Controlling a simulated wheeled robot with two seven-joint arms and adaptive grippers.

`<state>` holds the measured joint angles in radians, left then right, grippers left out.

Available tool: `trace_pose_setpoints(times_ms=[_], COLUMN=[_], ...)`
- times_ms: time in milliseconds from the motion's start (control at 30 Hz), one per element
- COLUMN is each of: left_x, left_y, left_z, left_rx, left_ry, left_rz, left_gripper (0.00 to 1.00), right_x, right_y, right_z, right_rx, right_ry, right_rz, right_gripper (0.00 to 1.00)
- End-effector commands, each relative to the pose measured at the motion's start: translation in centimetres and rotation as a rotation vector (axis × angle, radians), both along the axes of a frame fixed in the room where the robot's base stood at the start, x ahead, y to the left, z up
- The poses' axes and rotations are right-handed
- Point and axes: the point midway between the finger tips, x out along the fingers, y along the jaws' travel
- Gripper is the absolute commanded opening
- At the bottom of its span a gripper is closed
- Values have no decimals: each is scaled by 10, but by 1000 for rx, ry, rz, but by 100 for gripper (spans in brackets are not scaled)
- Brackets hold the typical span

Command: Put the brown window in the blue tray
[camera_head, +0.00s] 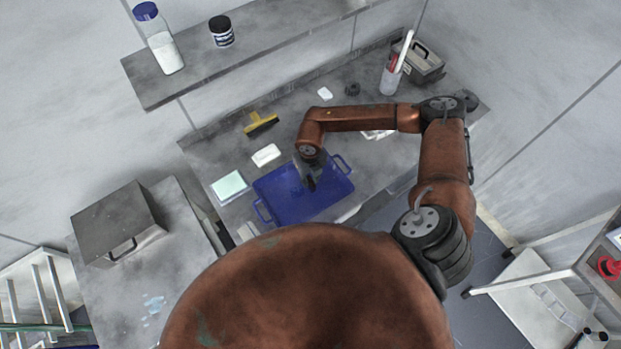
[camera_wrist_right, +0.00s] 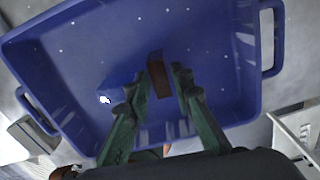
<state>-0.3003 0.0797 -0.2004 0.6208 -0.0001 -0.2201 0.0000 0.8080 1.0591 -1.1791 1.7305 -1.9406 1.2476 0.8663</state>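The blue tray (camera_head: 330,187) lies on the grey bench in the head view, and its floor and walls fill much of the right wrist view (camera_wrist_right: 95,45). My right gripper (camera_head: 310,183) points down over the tray. In the right wrist view, its two green fingers (camera_wrist_right: 159,84) stand apart. The brown window (camera_wrist_right: 158,72), a small dark brown piece, shows between the fingertips, against the tray floor. A narrow gap shows on each side of it, so the gripper looks open. I cannot tell whether the piece touches the tray floor. My left gripper is not in view.
Left of the tray are a white block (camera_head: 266,155) and a pale green-topped pad (camera_head: 229,186). A yellow-edged tool (camera_head: 261,124) lies behind. A cup with tools (camera_head: 391,79) and a grey box (camera_head: 424,64) stand at the back right. A shelf (camera_head: 270,45) runs above.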

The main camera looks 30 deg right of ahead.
Motion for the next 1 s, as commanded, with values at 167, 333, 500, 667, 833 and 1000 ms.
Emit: trace_pose_setpoints(times_ms=[167,333,500,667,833,1000], left_x=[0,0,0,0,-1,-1], left_y=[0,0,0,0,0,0], left_z=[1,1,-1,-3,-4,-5], left_rx=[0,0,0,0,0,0], left_ry=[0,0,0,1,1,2], left_rz=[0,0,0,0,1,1], left_gripper=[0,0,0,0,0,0], right_x=[0,1,1,1,1,0], right_y=[0,0,0,0,0,0], right_z=[2,19,53,86,111,122], right_rx=[0,0,0,0,0,0], right_ry=[-1,-3,-5,-3,-1,-1], right_rz=[0,1,1,1,0,1], right_gripper=[21,21,21,21,21,21])
